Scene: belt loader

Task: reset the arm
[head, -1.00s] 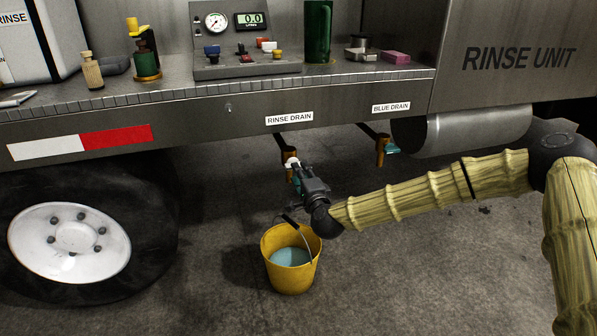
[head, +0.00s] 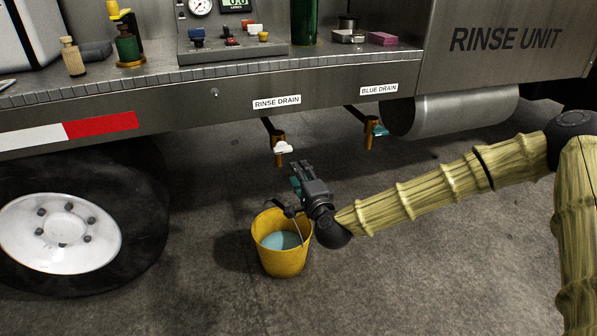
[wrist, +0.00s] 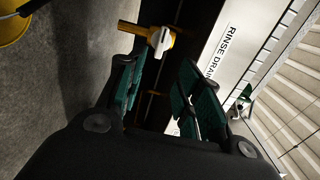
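My gripper (head: 301,176) hangs in front of and below the rinse drain tap (head: 281,150), a brass tap with a white handle. In the wrist view my gripper (wrist: 160,92) has its green-padded fingers apart with nothing between them. The tap's white handle (wrist: 160,40) shows beyond the fingertips, clear of them. My sleeved arm (head: 430,195) reaches in from the right, bent at the elbow.
A yellow bucket (head: 282,262) holding bluish liquid stands on the floor just below my gripper. The blue drain tap (head: 371,135) hangs to the right. A truck wheel (head: 70,235) is at left. The steel counter (head: 200,85) runs above. Floor below my arm is clear.

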